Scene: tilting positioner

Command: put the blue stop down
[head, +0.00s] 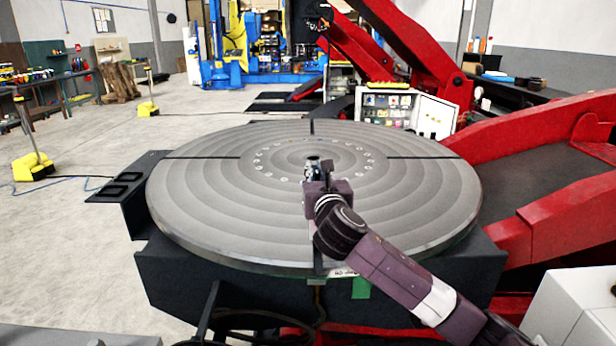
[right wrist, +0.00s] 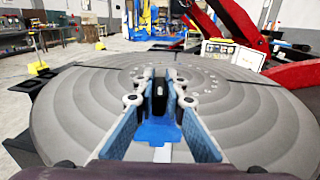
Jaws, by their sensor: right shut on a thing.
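The blue stop (right wrist: 158,131) shows in the right wrist view between the fingers of my right gripper (right wrist: 158,78), with a dark upright part in the middle. The gripper is shut on it. In the head view my right gripper (head: 314,167) is over the near-middle part of the round grey positioner table (head: 220,215), and the stop is mostly hidden behind the gripper and wrist. I cannot tell whether the stop touches the table top. My left gripper is not in view.
The table top has dark radial slots (head: 203,157) and a ring of small holes around its centre. It is otherwise bare. Large red arms (head: 540,150) rise at the right. A white cabinet (head: 575,305) is at the near right.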

